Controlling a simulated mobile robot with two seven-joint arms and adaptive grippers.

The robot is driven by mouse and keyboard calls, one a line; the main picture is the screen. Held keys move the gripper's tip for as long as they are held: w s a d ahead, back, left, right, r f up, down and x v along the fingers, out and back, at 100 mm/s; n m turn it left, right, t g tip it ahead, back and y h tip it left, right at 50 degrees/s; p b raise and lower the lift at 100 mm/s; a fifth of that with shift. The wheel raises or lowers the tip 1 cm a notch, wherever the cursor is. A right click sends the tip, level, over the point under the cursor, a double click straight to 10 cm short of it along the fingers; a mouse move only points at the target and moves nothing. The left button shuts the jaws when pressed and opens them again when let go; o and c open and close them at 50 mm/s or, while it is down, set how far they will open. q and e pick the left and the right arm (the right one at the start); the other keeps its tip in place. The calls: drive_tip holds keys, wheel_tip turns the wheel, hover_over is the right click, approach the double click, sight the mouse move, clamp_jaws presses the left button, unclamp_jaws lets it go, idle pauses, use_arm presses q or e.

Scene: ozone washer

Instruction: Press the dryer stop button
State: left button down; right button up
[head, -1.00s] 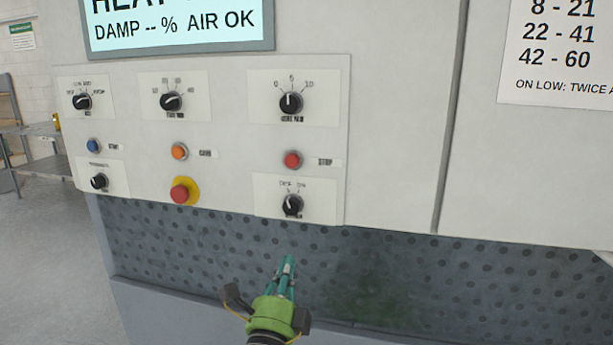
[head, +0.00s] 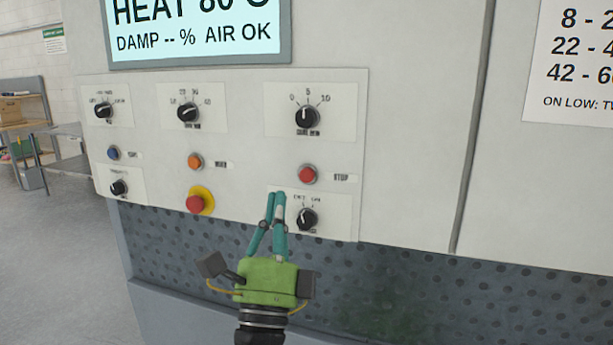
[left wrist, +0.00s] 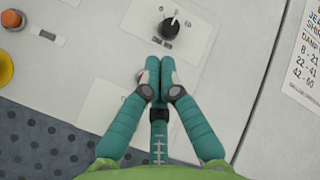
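The red stop button (head: 308,174), with the word STOP to its right, sits on the panel in the head view, between an upper and a lower black knob. My left gripper (head: 275,194) is in front of the panel, with its teal fingertips a little below and left of this button in the picture. Its two fingertips (left wrist: 155,68) are together with nothing between them in the left wrist view. I cannot tell the gap between fingertips and panel. My right gripper is not in view.
A red mushroom button on a yellow ring (head: 199,202), an orange button (head: 195,161) and a blue button (head: 113,153) are to the left. The lower knob (head: 306,218) is close to the fingers. A display (head: 195,30) is above, a perforated dark panel (head: 200,245) below.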

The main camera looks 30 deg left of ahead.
sight(307, 175)
use_arm(q)
drive_tip(key=shift+w+a+b, duration=0.35)
drive_tip(key=shift+w, duration=1.1)
drive_tip(key=shift+w+a+b, duration=0.3)
drive_tip(key=shift+w, duration=1.15)
drive_tip(key=shift+w+a+b, duration=0.35)
drive_tip(key=shift+w, duration=1.1)
drive_tip(key=shift+w, duration=0.1)
drive_tip(key=shift+w+a, duration=0.1)
drive_tip(key=shift+w, duration=0.2)
drive_tip(key=shift+w+a+b, duration=0.1)
drive_tip(key=shift+w+b, duration=0.3)
drive_tip(key=shift+s, duration=0.1)
drive_tip(key=shift+s+d+p, duration=0.2)
drive_tip(key=shift+s+p, duration=0.15)
drive_tip(key=shift+s, duration=0.4)
